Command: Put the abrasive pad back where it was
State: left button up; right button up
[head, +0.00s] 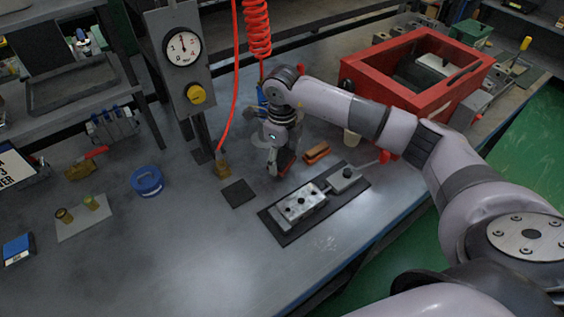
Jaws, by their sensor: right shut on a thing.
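My right gripper (280,168) points down over the bench, left of the orange-brown block. It is shut on a thin dark red piece (287,161), which looks like the abrasive pad. The gripper and wrist hide much of this piece, and I cannot tell whether it touches the bench. A dark, flat, empty square (239,193) lies on the bench to the left of and in front of the gripper. My left gripper is not in view.
A metal valve block (300,204) and a smaller clamped part (343,180) sit on a dark mat (290,236). An orange-brown block (317,153) lies near the gripper. A gauge post (181,95), blue ring (147,181) and red box (365,78) stand around.

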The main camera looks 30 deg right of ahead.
aim_at(282, 164)
notch_tip(282, 164, down, 3)
jog(key=shift+r, duration=0.15)
jog(key=shift+f, duration=0.25)
jog(key=o, duration=1.1)
jog(key=shift+r, duration=0.7)
notch_tip(282, 164, up, 11)
jog(key=shift+b, duration=0.55)
